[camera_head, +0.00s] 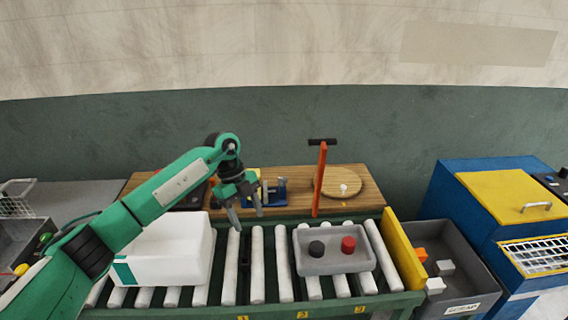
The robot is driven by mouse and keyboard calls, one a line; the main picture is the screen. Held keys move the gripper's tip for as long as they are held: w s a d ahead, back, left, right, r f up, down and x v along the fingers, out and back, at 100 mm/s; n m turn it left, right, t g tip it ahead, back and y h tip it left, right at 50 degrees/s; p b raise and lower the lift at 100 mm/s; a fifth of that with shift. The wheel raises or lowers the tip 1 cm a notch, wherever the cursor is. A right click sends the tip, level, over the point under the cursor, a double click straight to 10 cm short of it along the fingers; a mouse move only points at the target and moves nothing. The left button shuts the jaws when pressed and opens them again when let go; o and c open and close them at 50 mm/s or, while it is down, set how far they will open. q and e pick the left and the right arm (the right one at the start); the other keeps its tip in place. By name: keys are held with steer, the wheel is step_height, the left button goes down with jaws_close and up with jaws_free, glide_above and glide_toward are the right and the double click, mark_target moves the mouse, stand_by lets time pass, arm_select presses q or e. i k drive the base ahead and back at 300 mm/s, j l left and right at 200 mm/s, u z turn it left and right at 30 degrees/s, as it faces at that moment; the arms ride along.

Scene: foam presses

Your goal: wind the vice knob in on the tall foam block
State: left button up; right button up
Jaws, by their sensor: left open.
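A small blue vice (271,192) stands on the wooden bench top behind the roller conveyor. The vice knob is too small to make out. My left gripper (247,212) is open, fingers pointing down with nothing between them. In the picture it is just left of and in front of the vice, and it looks apart from it. My right gripper is not in view.
A grey tray (333,262) with black and red pieces and a white box (165,252) rest on the rollers. A grey scrap bin (460,291) stands right.

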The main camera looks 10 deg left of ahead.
mark_target(282, 179)
steer(key=i, duration=1.3)
